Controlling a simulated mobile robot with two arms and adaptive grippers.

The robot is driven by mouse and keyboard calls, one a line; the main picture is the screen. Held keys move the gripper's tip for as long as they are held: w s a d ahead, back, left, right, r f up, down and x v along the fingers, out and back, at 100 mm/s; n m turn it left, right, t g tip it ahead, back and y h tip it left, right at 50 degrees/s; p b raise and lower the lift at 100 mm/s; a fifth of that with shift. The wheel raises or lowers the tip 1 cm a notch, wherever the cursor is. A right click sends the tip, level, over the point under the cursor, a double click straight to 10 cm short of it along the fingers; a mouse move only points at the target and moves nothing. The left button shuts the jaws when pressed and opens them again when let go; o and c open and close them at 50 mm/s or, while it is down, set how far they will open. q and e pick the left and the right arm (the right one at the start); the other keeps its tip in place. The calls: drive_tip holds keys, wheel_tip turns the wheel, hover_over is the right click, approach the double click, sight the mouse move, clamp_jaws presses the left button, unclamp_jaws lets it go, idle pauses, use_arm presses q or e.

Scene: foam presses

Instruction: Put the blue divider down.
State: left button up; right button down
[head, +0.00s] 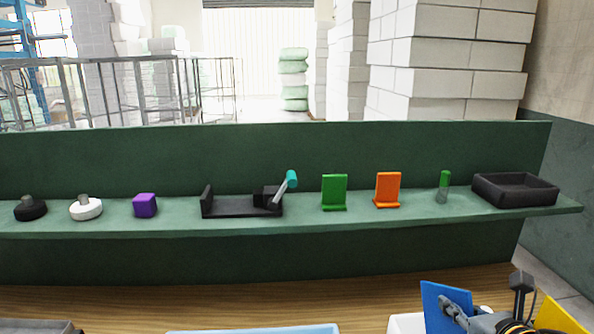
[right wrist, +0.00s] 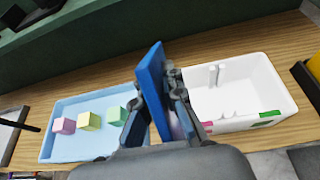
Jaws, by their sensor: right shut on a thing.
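The blue divider (head: 437,306) is an upright flat panel at the lower right of the head view. My right gripper (head: 458,312) is shut on it. In the right wrist view the divider (right wrist: 151,80) stands tilted between the fingers (right wrist: 158,98), above the gap between a light blue tray (right wrist: 58,149) and a white bin (right wrist: 289,92). Its lower end is hidden by the gripper, so I cannot tell whether it touches anything. My left gripper is not in view.
The tray holds a pink cube (right wrist: 64,126), a yellow cube (right wrist: 89,121) and a green cube (right wrist: 117,116). On the green shelf (head: 330,224) stand a green divider (head: 334,190), an orange divider (head: 387,188) and a black box (head: 515,192). A yellow piece (head: 560,318) shows at lower right.

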drive_tip(key=s+a+f+b, duration=0.3)
drive_tip(key=a+f, duration=0.1)
drive_tip(key=f, duration=0.3)
drive_tip(key=s+a+f+m+h+b, duration=0.1)
drive_tip(key=s+a+f+b, duration=0.2)
drive_tip(key=f, duration=0.4)
drive_tip(key=shift+s+a+f+b, duration=0.25)
drive_tip(key=shift+a+b, duration=0.4)
drive_tip(key=shift+a, duration=0.55)
drive_tip(key=shift+w, duration=0.15)
drive_tip(key=shift+a+f, duration=0.1)
drive_tip(key=shift+a, duration=0.05)
drive_tip(key=shift+r, duration=0.2)
